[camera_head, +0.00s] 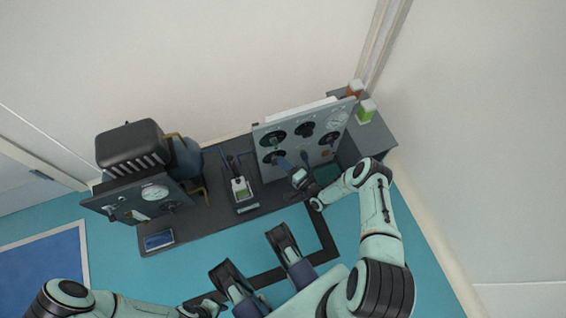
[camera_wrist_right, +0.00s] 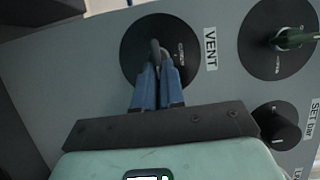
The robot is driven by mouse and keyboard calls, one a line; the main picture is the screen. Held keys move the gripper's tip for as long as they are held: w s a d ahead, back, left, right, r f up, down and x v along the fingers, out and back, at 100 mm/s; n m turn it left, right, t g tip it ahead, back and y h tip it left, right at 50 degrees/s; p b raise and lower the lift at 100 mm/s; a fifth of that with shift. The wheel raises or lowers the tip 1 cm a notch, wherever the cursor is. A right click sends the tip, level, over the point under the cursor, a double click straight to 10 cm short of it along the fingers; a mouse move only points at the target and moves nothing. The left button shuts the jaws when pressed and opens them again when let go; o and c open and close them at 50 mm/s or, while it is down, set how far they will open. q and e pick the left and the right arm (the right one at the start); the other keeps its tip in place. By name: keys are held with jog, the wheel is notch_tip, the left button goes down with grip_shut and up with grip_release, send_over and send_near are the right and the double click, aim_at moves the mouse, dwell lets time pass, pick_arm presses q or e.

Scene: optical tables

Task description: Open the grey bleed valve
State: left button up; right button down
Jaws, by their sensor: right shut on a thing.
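The grey bleed valve has a grey handle (camera_wrist_right: 156,50) on a round black dial (camera_wrist_right: 133,48) labelled VENT in the right wrist view. My right gripper (camera_wrist_right: 158,72) has its two blue fingers closed around the handle, and they hide its lower part.
A green-handled valve (camera_wrist_right: 292,38) and a black SET bar knob (camera_wrist_right: 276,124) are beside the VENT dial. A green-and-white container (camera_head: 366,110) stands to the right.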

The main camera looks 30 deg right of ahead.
jog(key=shift+a, duration=0.1)
dwell(0.3)
jog(key=c, duration=1.2)
grip_release()
jog(key=shift+c, duration=0.2)
jog(key=shift+s, duration=0.15)
pick_arm(q)
jog(key=w+r+t+p, duration=0.2)
jog(key=w+r+p, duration=0.1)
jog(key=w, duration=0.3)
jog(key=shift+d, duration=0.35)
pick_arm(e)
jog(key=s+d, duration=0.2)
jog(key=s, duration=1.1)
pick_arm(q)
jog(key=shift+s+r, duration=0.1)
pick_arm(e)
jog(key=shift+f, duration=0.1)
